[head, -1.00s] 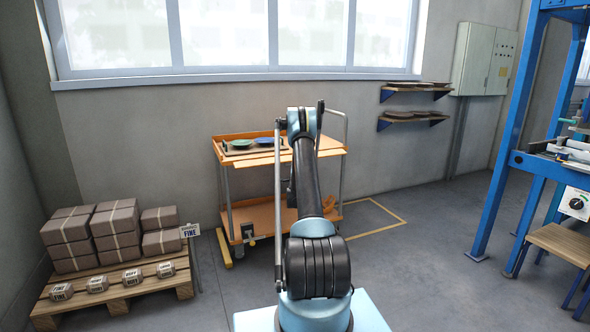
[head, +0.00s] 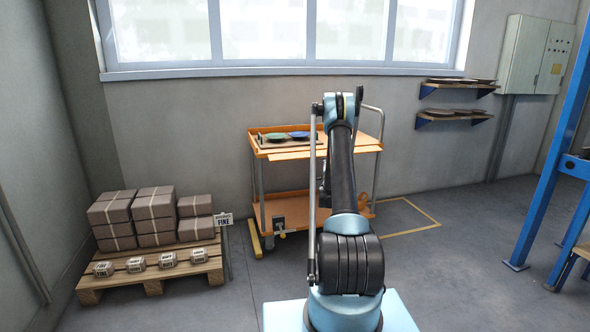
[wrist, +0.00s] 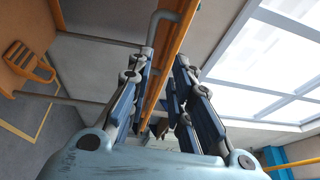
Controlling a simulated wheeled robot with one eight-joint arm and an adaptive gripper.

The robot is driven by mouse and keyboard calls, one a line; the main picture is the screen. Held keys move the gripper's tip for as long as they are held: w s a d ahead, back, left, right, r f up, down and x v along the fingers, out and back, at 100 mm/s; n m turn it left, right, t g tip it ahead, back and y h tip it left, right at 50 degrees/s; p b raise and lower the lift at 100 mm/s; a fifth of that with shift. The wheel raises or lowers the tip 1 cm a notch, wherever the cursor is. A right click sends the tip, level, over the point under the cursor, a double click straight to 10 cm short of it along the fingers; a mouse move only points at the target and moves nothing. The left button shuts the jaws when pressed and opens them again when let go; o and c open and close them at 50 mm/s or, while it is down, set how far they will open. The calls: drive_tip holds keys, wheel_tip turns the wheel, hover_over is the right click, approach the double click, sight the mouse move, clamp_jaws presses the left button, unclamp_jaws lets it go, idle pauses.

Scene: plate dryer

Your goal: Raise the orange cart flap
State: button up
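The orange cart (head: 259,152) stands against the wall under the window, behind my arm in the head view. A long orange strip, which looks like the flap (head: 293,156), runs along the near side of its top. In the wrist view a long orange edge of the cart (wrist: 181,42) runs between my gripper's fingers (wrist: 164,64). I cannot tell for sure whether this edge is the flap. The fingers are apart, one on each side, with gaps showing. Contact is unclear. The gripper is hidden behind my arm in the head view.
Green and blue plates (head: 299,135) lie on the cart's top. A grey handle (wrist: 181,17) crosses near the orange edge. A pallet (head: 150,276) with brown packages stands at left. A blue frame (head: 550,185) stands at right. Floor between is clear.

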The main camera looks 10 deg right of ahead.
drive_tip(key=s+a+r+n+g+y, duration=0.2)
drive_tip(key=s+a+r+n+g, duration=0.1)
drive_tip(key=s+a+r+n, duration=0.4)
drive_tip(key=s+a+r+n+g+y, duration=0.25)
drive_tip(key=s+a+r, duration=0.35)
drive_tip(key=s+r, duration=0.35)
drive_tip(key=s+a+r+n+g, duration=0.1)
drive_tip(key=s+a+n+g, duration=0.1)
drive_tip(key=s, duration=0.7)
drive_tip(key=s+a+r+n+g, duration=0.1)
drive_tip(key=s+a+n+g, duration=0.1)
drive_tip(key=s, duration=0.7)
drive_tip(key=s+f+n+g, duration=0.2)
drive_tip(key=s+f, duration=0.1)
drive_tip(key=s, duration=1)
drive_tip(key=s+f+n+g, duration=0.2)
drive_tip(key=s+f+n, duration=0.1)
drive_tip(key=s, duration=1)
drive_tip(key=s+a+f+n+g, duration=0.1)
drive_tip(key=s+f, duration=0.4)
drive_tip(key=s, duration=0.8)
drive_tip(key=shift+n+g, duration=0.75)
drive_tip(key=shift+g, duration=0.1)
